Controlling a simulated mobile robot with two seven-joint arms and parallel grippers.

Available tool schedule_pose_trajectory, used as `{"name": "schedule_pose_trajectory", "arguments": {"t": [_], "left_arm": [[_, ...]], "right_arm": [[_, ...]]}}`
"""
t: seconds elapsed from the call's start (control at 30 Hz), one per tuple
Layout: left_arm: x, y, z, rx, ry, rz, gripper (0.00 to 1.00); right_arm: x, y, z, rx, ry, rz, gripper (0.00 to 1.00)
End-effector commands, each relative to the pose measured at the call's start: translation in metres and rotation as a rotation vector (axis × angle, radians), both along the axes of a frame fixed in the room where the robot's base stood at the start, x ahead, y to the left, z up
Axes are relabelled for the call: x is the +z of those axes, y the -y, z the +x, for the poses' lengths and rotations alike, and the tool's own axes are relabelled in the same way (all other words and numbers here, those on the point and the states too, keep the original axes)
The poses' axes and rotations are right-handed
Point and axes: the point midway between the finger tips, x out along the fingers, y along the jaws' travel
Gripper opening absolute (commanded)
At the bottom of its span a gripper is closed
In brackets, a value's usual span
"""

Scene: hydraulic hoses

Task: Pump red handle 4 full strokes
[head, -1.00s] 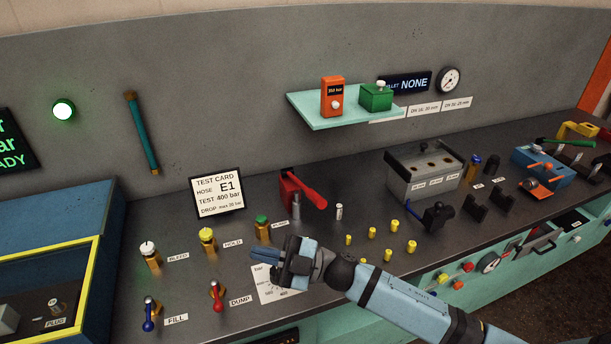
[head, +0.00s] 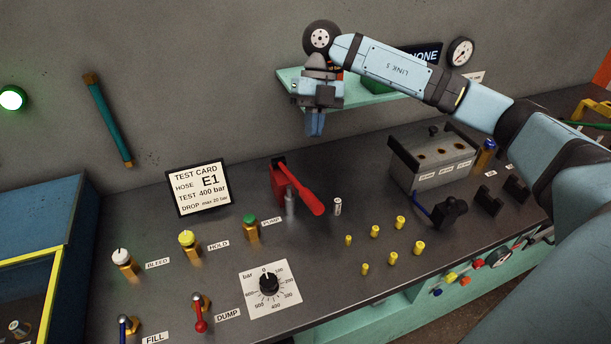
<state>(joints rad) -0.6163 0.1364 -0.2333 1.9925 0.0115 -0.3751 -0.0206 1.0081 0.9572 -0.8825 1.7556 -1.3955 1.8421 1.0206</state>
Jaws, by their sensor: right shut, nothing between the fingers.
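The red pump handle (head: 307,199) sticks out of its red pump block on the bench, slanting down towards the front right. A green-topped valve with a PUMP label (head: 271,222) stands left of it. My right gripper (head: 315,133) hangs above and behind the handle, in front of the shelf, fingers pointing down. Its fingers are together and hold nothing, and it is clear of the handle. My left gripper is not in view.
A dial (head: 268,283) on a white scale lies in front of the handle. Several yellow pegs (head: 375,231) stand to the right. The test card (head: 197,187) stands at left. The teal shelf (head: 287,75) is behind my right gripper. A grey block (head: 433,165) stands at right.

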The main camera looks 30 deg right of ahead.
Motion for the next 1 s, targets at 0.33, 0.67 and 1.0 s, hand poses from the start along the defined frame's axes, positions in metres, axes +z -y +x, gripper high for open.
{"name": "schedule_pose_trajectory", "arguments": {"t": [0.33, 0.67, 1.0], "left_arm": [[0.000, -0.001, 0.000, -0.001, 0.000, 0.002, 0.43], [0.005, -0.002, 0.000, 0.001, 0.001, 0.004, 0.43], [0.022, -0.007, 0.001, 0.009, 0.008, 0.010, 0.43]], "right_arm": [[0.007, 0.013, 0.001, -0.017, 0.000, -0.055, 0.00], [-0.010, 0.007, -0.005, -0.015, -0.003, -0.052, 0.00], [-0.074, -0.013, -0.026, -0.014, -0.005, -0.051, 0.00]]}}
